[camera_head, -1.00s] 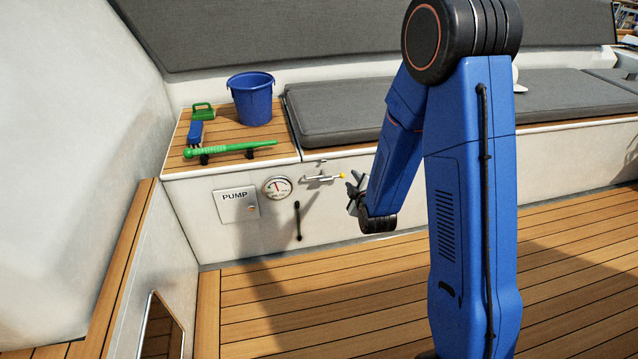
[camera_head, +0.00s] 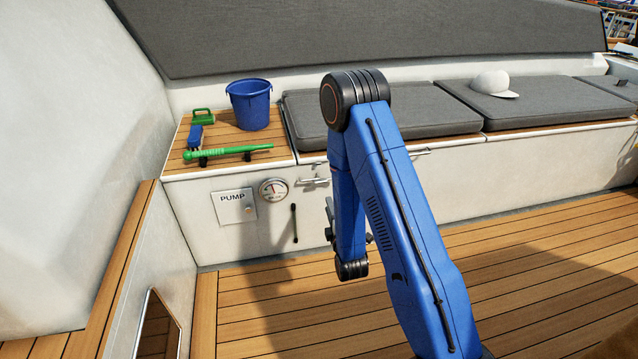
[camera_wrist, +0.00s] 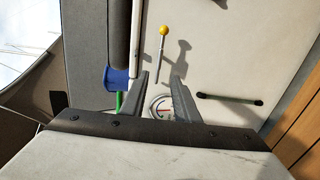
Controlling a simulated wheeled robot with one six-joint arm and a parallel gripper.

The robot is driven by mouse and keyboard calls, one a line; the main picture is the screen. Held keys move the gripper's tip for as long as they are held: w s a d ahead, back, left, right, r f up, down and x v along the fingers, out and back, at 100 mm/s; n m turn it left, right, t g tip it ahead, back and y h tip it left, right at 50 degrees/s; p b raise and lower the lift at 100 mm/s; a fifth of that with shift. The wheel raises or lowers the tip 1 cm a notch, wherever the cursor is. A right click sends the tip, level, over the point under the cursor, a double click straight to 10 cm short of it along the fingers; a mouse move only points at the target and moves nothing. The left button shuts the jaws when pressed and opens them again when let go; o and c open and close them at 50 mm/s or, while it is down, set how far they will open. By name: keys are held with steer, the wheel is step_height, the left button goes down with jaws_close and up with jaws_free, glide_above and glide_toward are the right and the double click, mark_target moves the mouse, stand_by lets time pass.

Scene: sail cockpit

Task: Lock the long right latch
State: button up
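A slim metal latch (camera_head: 312,181) lies level on the white bench front, right of the gauge. In the wrist view, which is turned sideways, this latch (camera_wrist: 160,60) shows as a thin rod with a yellow ball end. A second metal handle (camera_head: 420,152) sits farther right, under the bench edge; I cannot tell which of the two is the long right latch. My gripper (camera_wrist: 160,75) is open and empty. Its fingers show on either side of the rod's plain end, and I see no contact. In the head view my gripper (camera_head: 330,218) is mostly hidden by my arm.
A round gauge (camera_head: 273,190), a PUMP plate (camera_head: 235,207) and a black handle (camera_head: 294,223) are on the bench front. The wooden floor (camera_head: 540,240) is clear.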

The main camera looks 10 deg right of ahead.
mark_target(321, 183)
steer(key=w, duration=1.6)
steer(key=shift+w, duration=0.15)
steer(key=shift+c, duration=0.7)
jaws_close()
